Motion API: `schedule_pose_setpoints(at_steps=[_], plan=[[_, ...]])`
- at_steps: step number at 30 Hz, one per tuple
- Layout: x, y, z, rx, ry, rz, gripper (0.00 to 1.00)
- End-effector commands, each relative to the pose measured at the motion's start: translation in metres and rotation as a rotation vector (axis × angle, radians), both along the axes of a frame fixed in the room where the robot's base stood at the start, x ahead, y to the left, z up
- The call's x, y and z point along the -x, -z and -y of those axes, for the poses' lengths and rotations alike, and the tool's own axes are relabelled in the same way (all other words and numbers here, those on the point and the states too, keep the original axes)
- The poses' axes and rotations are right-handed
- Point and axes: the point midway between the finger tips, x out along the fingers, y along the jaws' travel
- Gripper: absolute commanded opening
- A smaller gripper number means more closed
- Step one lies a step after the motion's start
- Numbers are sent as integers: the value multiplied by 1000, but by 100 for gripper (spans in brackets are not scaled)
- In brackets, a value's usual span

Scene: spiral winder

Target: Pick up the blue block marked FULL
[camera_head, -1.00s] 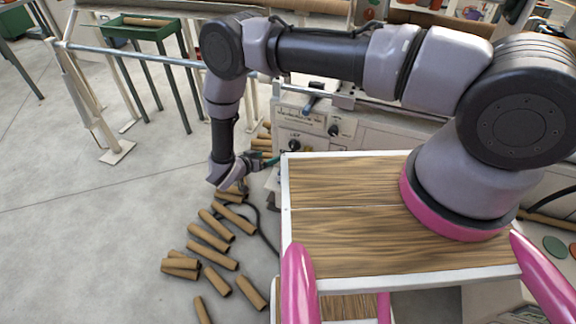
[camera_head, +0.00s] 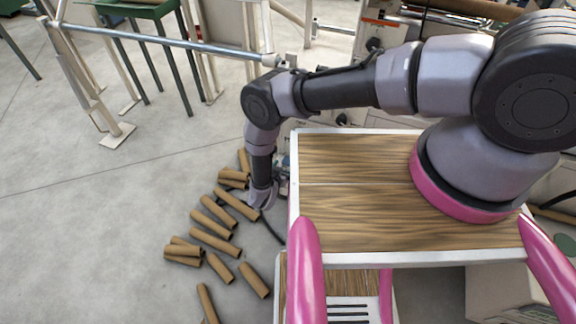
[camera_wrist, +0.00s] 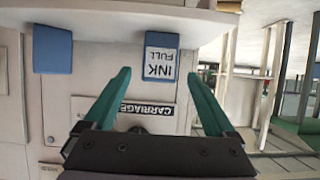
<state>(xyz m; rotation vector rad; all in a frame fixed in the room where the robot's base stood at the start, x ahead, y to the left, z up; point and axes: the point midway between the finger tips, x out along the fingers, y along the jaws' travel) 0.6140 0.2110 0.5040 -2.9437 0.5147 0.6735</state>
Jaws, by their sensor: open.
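The blue block marked FULL (camera_wrist: 160,72) shows in the wrist view on the pale machine face, with a white label reading INK FULL. My gripper (camera_wrist: 159,76) is open, with its teal fingers apart and the block ahead between their tips. I see no contact; how far off the block is I cannot tell. A second blue block (camera_wrist: 52,49) without a visible label is at the left. In the head view my gripper (camera_head: 281,182) is low beside the wooden top's left edge, partly hidden, and I cannot make out the blocks.
A CARRIAGE plate (camera_wrist: 148,109) is on the machine face just beyond the fingers. Cardboard tubes (camera_head: 213,226) lie scattered on the floor left of the wooden top (camera_head: 350,215). A long metal rail (camera_head: 165,42) crosses the upper left.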

Motion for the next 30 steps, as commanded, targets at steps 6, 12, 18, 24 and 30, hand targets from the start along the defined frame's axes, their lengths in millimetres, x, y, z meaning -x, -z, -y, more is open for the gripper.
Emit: schedule_pose_setpoints(at_steps=[6,12,18,24,30], plan=[[-28,14,12,0,4,1,90],[-35,18,14,2,1,-1,90],[-35,17,14,2,1,-1,63],[-35,17,14,1,2,0,0],[-35,17,13,1,2,0,0]])
